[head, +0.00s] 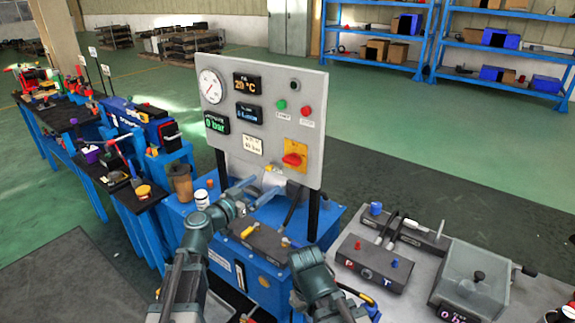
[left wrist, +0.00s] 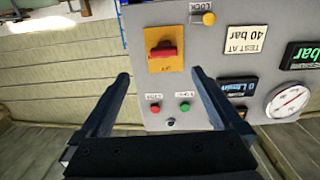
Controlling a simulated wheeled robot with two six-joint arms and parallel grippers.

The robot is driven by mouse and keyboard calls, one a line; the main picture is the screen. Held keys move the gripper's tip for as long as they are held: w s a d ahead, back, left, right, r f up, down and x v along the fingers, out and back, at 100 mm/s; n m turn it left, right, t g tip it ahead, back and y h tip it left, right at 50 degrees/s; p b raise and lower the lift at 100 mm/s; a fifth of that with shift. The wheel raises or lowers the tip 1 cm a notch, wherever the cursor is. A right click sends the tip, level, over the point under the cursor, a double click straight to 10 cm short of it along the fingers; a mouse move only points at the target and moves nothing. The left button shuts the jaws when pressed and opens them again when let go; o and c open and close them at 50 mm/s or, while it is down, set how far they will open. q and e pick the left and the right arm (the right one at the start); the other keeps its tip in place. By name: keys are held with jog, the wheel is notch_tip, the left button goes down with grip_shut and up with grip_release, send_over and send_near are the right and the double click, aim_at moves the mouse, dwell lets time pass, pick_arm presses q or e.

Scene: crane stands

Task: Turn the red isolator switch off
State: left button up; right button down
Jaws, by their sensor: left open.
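The red isolator switch (head: 293,159) sits on a yellow plate at the lower right of the grey upright panel (head: 247,75). In the left wrist view the red switch (left wrist: 164,50) appears upside down, its handle lying roughly across the picture. My left gripper (head: 266,186) is in front of the panel's lower part, left of and below the switch in the head view. Its fingers are open and empty; in the left wrist view (left wrist: 159,72) the switch shows beyond and between the fingertips, apart from them. My right arm's end (head: 312,272) is low at the bottom; its fingertips are not clear.
The panel also bears a dial gauge (head: 211,86), displays, and green (head: 282,104) and red (head: 306,110) buttons near the switch. A yellow lock knob (left wrist: 208,18) shows beside it in the wrist view. A grey bench (head: 411,292) with hydraulic parts stands right.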

aim_at(289, 163)
pick_arm(q)
jog(key=x, duration=1.4)
jog(key=shift+w+a+r, duration=0.25)
jog(key=shift+a+r, duration=0.1)
jog(key=c, duration=1.3)
